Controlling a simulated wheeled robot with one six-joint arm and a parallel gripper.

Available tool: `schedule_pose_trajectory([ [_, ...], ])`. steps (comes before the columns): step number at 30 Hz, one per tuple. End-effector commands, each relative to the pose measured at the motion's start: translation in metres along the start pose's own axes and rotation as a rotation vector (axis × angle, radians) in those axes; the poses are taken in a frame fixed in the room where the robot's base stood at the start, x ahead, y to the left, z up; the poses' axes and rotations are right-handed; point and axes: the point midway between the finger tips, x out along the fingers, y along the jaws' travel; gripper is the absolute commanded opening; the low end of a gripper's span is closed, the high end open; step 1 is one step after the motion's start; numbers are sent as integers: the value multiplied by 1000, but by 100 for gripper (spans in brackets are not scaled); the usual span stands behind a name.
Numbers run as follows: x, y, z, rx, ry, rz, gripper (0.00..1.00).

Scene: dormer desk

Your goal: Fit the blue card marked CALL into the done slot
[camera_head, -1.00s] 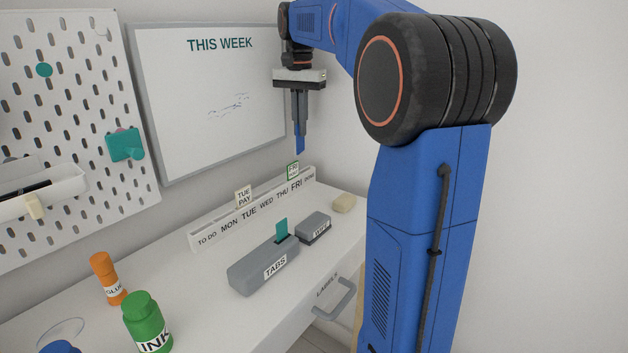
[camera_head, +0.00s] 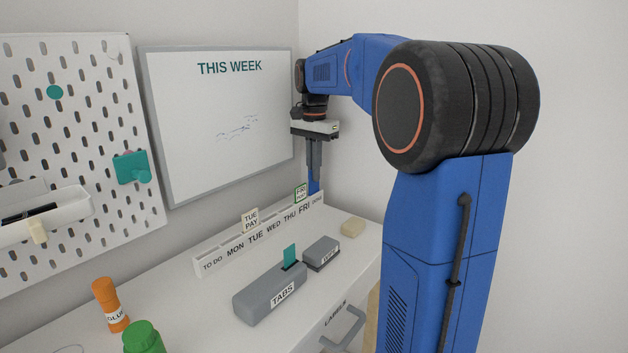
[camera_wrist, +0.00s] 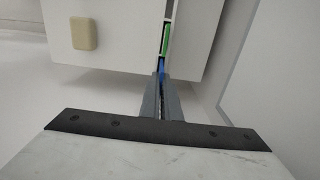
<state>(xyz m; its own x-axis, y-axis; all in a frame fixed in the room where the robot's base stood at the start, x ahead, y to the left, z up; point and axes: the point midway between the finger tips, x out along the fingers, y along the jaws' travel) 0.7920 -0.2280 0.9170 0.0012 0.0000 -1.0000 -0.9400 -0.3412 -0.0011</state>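My gripper (camera_head: 314,176) points down over the far right end of the white day rack (camera_head: 215,263), where the small done label (camera_head: 317,199) is. It is shut on the blue card (camera_head: 314,187), which hangs upright between the fingers. The card's lower edge is at the rack's top by the done slot. I cannot tell whether it is inside the slot. The wrist view shows the card (camera_wrist: 162,69) edge-on at the fingertips, in line with a green-edged card (camera_wrist: 167,38). The CALL marking is not readable.
The green-edged card (camera_head: 301,193) stands in the FRI slot and a cream TUE PAY card (camera_head: 250,219) in TUE. A grey TABS box (camera_head: 260,298), a grey eraser (camera_head: 322,252) and a cream block (camera_head: 352,227) lie in front. The whiteboard (camera_head: 215,130) is behind.

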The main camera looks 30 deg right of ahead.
Motion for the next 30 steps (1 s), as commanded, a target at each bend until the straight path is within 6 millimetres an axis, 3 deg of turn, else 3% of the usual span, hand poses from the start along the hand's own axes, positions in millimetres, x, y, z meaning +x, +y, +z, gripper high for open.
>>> schedule_pose_trajectory([
  [6,27,0,0,0,-1,1,0],
  [17,30,0,0,0,-1,1,0],
  [20,30,0,0,0,-1,1,20],
  [21,30,0,0,-1,-1,1,22],
  [30,29,0,0,-1,0,0,22],
])
